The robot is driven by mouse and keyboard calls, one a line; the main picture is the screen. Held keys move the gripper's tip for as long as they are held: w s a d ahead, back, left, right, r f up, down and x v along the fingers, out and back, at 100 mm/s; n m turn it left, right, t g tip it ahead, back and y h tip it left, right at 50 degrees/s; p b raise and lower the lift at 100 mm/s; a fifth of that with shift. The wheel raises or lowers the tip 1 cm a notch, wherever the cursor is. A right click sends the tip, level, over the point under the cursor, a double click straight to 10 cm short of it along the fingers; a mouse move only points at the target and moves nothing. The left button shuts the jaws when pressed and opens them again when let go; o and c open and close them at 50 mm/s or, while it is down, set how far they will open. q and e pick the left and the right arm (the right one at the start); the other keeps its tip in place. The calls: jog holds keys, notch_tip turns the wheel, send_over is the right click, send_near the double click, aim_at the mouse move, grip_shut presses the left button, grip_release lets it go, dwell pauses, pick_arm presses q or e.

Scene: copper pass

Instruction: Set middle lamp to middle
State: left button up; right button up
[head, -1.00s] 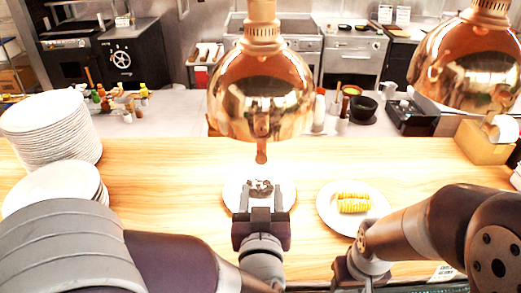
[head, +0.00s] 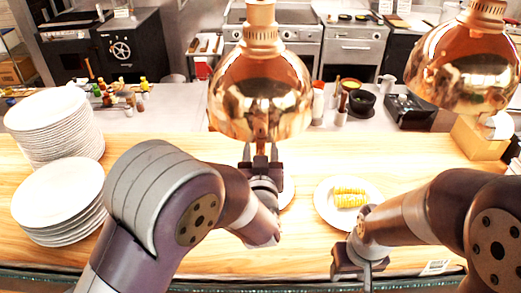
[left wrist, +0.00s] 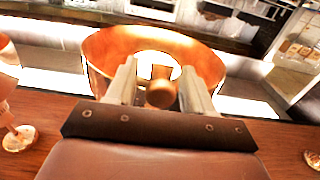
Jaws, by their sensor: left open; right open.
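The middle lamp (head: 260,98) is a shiny copper dome hanging over the counter in the head view. Its rim also fills the upper middle of the left wrist view (left wrist: 105,50). A copper knob (left wrist: 160,90) under the lamp shows between the fingers of my left gripper (left wrist: 158,82). In the head view my left gripper (head: 261,150) is just below the dome, pointing up, and is open; whether a finger touches the knob I cannot tell. My right gripper (head: 358,262) is open and empty, low near the counter's front edge.
Another copper lamp (head: 468,65) hangs at the right. A plate of corn (head: 328,213) lies right of centre; another plate (head: 289,192) is mostly hidden behind my left gripper. Plate stacks (head: 50,115) (head: 58,190) stand at the left. A wooden box (head: 478,140) stands at the right.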

aim_at(261, 130)
pick_arm(q)
grip_shut()
notch_tip(261, 130, up, 8)
jog(key=p, duration=0.4)
jog(key=shift+r, duration=0.15)
grip_release()
jog(key=shift+s, duration=0.1)
